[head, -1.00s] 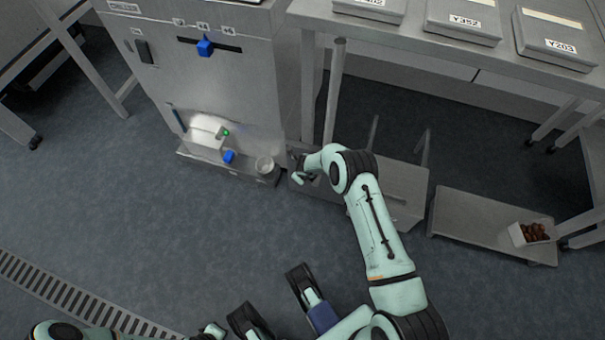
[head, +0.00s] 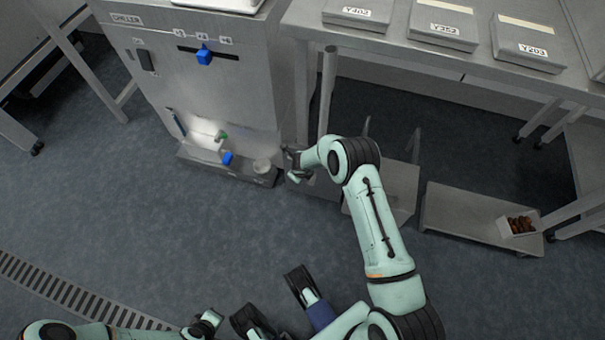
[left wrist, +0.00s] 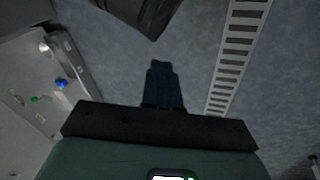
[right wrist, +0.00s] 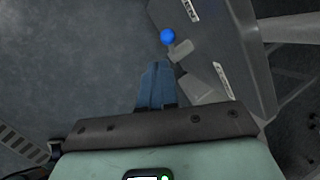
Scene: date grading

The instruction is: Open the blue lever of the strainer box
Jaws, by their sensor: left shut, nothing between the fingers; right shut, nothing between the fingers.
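My left gripper (head: 215,317) is shut and empty, low near my body.
The chiller (head: 240,95) carries another blue knob (head: 204,54). A metal table (head: 400,38) holds labelled boxes; a low shelf (head: 465,222) bears a date tray. The floor in front is free.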

